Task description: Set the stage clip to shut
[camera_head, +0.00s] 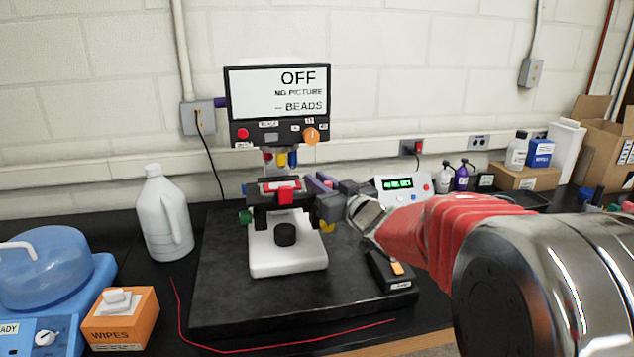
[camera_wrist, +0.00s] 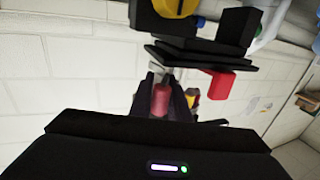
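The microscope stage (camera_head: 262,200) is a dark plate above the white base. The red stage clip (camera_head: 286,195) sits at its front edge with a pale slide behind it; I cannot tell whether the clip is open or shut. In the wrist view the view is turned over, and the red clip (camera_wrist: 218,84) shows beside the dark stage plate (camera_wrist: 190,57). My gripper (camera_head: 335,199) is just right of the stage, apart from the clip. Its dark fingers (camera_wrist: 207,25) look spread, with nothing held. A yellow knob (camera_head: 327,228) is partly hidden by it.
A monitor (camera_head: 277,88) reading OFF stands above the stage, with coloured objectives (camera_head: 281,158) below it. A black box with an orange switch (camera_head: 397,268) lies front right. A white jug (camera_head: 163,215) and a wipes box (camera_head: 120,320) stand left. A red cord (camera_head: 300,345) crosses the front.

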